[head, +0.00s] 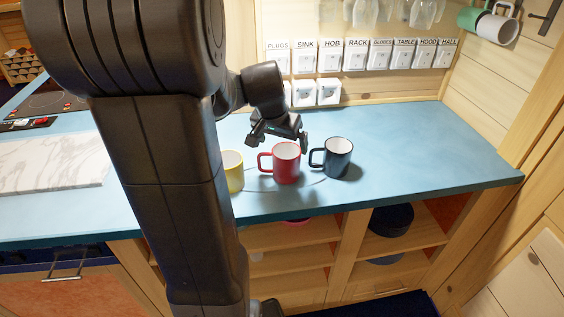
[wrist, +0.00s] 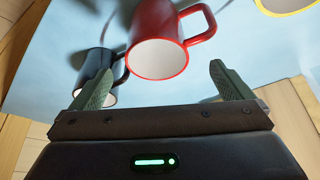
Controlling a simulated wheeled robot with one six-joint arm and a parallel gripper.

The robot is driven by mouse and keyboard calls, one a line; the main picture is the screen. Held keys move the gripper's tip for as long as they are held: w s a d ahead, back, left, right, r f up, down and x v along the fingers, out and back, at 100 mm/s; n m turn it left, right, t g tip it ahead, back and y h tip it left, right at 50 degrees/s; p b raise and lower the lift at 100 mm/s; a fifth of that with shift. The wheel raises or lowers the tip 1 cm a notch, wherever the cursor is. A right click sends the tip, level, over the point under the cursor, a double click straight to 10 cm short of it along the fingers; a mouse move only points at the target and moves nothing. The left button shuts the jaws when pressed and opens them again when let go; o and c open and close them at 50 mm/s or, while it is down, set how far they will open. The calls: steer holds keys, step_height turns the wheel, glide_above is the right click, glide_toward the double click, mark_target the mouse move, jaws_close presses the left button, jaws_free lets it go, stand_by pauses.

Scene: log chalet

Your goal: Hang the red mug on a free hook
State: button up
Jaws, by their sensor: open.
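The red mug (head: 286,163) stands upright on the blue counter, its handle pointing left in the head view. In the wrist view the red mug (wrist: 158,45) is ahead of my fingers, its white inside facing me and its handle to the right. My gripper (head: 279,139) is open and empty, just above and behind the mug's rim. Its two fingers (wrist: 163,85) show apart in the wrist view. At the upper right of the head view, a green mug (head: 471,18) and a white mug (head: 497,28) hang on the wall. No free hook can be made out clearly.
A yellow mug (head: 233,171) stands left of the red one and a dark mug (head: 337,158) right, both close. Labelled switches (head: 355,58) line the back wall, with glassware (head: 395,12) above. The counter's right part (head: 430,150) is clear. A marble board (head: 50,160) lies left.

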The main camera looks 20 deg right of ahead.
mark_target(286, 154)
steer(key=shift+s+p+x, duration=0.2)
steer(key=shift+p+x, duration=0.15)
steer(key=shift+x, duration=2.85)
steer(key=shift+d, duration=0.1)
steer(key=c, duration=1.3)
